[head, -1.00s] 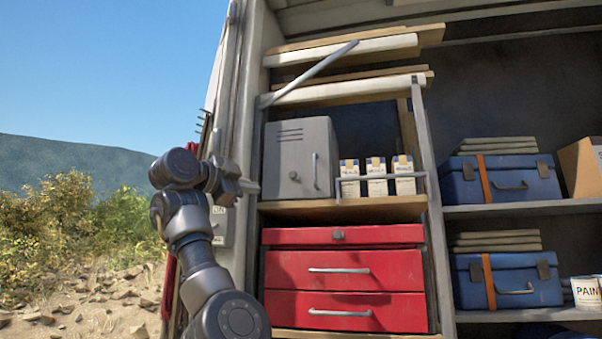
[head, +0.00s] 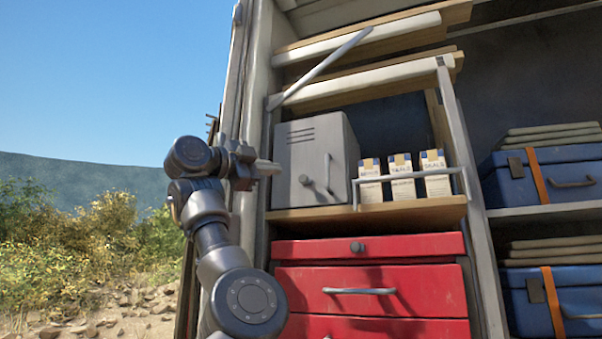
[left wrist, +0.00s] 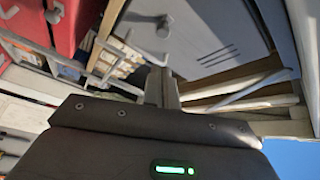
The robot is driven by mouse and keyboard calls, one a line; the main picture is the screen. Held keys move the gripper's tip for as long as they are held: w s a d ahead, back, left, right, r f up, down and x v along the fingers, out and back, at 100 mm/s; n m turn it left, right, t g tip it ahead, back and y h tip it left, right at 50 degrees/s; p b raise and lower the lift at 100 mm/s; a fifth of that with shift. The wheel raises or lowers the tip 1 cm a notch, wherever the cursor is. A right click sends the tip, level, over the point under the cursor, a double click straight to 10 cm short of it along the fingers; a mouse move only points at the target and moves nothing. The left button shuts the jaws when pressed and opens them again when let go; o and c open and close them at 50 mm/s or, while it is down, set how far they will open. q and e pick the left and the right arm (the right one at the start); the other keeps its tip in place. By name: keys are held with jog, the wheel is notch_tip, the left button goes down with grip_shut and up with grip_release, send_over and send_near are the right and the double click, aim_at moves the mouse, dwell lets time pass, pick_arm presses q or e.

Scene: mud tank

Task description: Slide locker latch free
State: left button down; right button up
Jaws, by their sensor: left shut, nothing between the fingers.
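The grey locker (head: 310,140) has vent slots on its front, a small round latch knob (head: 305,180) and an upright bar handle (head: 327,172). It stands on a wooden shelf, its door looking shut. My left gripper (head: 270,168) is shut and empty, its fingertips pointing right at the locker's left front edge, short of the knob in the picture. In the left wrist view the shut fingers (left wrist: 161,86) point toward the locker front (left wrist: 200,35), with the round knob (left wrist: 163,25) just beyond the tips. I cannot tell whether they touch. My right gripper is not in view.
Three small cartons (head: 402,178) stand right of the locker behind a metal rail (head: 410,175). A red drawer cabinet (head: 370,275) is below. Loose boards (head: 360,75) and a slanting bar are above. Blue cases (head: 540,180) sit on right shelves. Open ground lies left.

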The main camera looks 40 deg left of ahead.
aim_at(305, 180)
pick_arm(q)
jog(key=p+x, duration=0.6)
jog(key=x, duration=0.4)
jog(key=shift+w+d+f, duration=0.1)
jog(key=shift+w+f, duration=0.05)
jog(key=shift+w, duration=0.05)
jog(key=a, duration=0.1)
jog(key=s+a, duration=0.1)
jog(key=a, duration=0.2)
jog(key=shift+s+a, duration=0.15)
jog(key=shift+s, duration=0.15)
jog(key=shift+b, duration=0.35)
